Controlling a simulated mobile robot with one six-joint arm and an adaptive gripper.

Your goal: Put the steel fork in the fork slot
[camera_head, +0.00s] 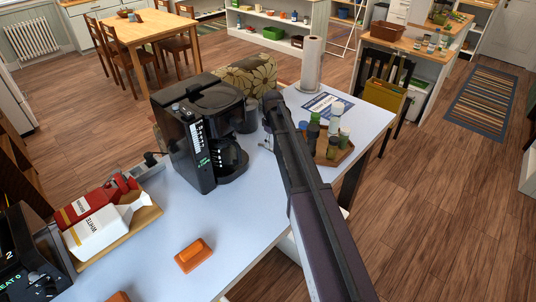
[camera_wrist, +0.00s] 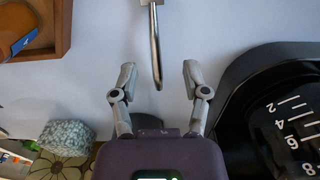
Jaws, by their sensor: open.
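A slim steel piece (camera_wrist: 155,45), which looks like the fork's handle, comes down from the top edge of the wrist view over the pale tabletop. Its far end runs into a pale grey piece at the top edge, and no tines show. My gripper (camera_wrist: 159,75) is open, and the lower end of the steel piece shows between its fingertips, apart from both. In the head view a small shiny piece (camera_head: 265,144) lies between the coffee maker and my arm; it may be the same thing. My arm hides part of the table there. I cannot make out the fork slot.
A black coffee maker (camera_head: 200,135) stands close to the gripper, filling the right of the wrist view (camera_wrist: 285,110). A wooden tray (camera_head: 345,153) with several bottles is beyond my arm, near a paper towel roll (camera_head: 312,62).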

